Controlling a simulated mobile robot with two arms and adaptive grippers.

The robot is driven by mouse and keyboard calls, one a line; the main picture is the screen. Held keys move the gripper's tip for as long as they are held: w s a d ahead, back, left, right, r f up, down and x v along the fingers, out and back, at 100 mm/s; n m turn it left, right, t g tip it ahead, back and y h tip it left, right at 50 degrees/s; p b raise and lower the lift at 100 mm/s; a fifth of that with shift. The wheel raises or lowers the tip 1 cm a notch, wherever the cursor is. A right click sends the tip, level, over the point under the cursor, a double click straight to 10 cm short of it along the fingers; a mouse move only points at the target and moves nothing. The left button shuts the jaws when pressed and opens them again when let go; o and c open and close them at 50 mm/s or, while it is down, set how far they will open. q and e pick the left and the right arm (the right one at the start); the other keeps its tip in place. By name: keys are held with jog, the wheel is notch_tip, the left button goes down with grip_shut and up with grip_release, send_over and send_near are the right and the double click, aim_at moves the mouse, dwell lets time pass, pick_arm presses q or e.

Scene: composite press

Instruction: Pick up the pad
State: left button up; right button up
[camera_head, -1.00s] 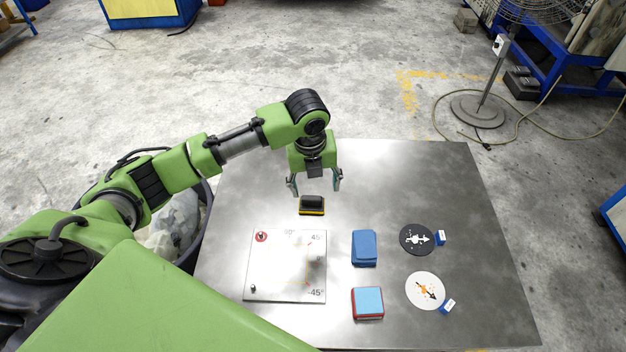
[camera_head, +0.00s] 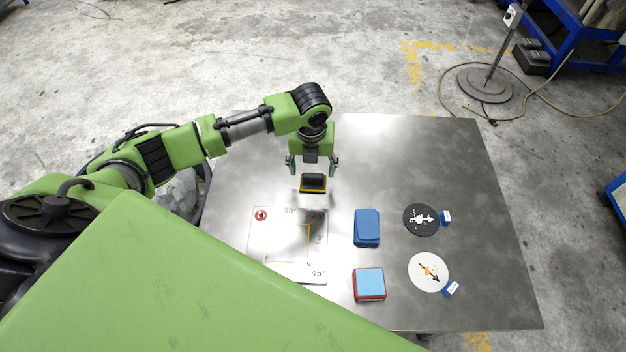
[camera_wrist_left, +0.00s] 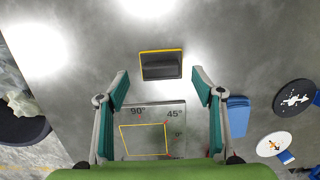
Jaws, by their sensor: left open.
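A small black block with a yellow edge (camera_head: 312,184), which looks like the pad, lies on the metal table (camera_head: 470,290). It also shows ahead of the fingers in the left wrist view (camera_wrist_left: 161,66). My left gripper (camera_head: 313,170) is open and points down just behind the pad in the head view. In the left wrist view, its two green-lined fingers (camera_wrist_left: 162,87) are spread wide with nothing between the tips. The pad is clear of both fingers there. How high the fingertips are above the table is hard to tell. My right gripper is not in view.
A white board with angle marks (camera_head: 290,245) lies in front of the pad. To the right are a blue block (camera_head: 367,228), a red-and-blue block (camera_head: 369,284), a black disc (camera_head: 421,220) and a white disc (camera_head: 428,272). The table's back right area is clear.

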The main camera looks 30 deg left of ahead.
aim_at(313, 175)
pick_arm(q)
jog(key=f, duration=0.4)
jog(key=shift+w+f, duration=0.1)
jog(key=shift+w, duration=0.2)
jog(key=c, duration=1.2)
jog(key=shift+r, duration=0.7)
jog(key=s+d+r, duration=0.3)
jog(key=r, duration=0.1)
jog(key=s+d+r, duration=0.3)
jog(key=s, duration=0.1)
jog(key=s+d+r, duration=0.3)
jog(key=r, duration=0.1)
jog(key=shift+s+d+r+b, duration=0.15)
jog(key=shift+d+r+b, duration=0.15)
jog(key=shift+r, duration=0.05)
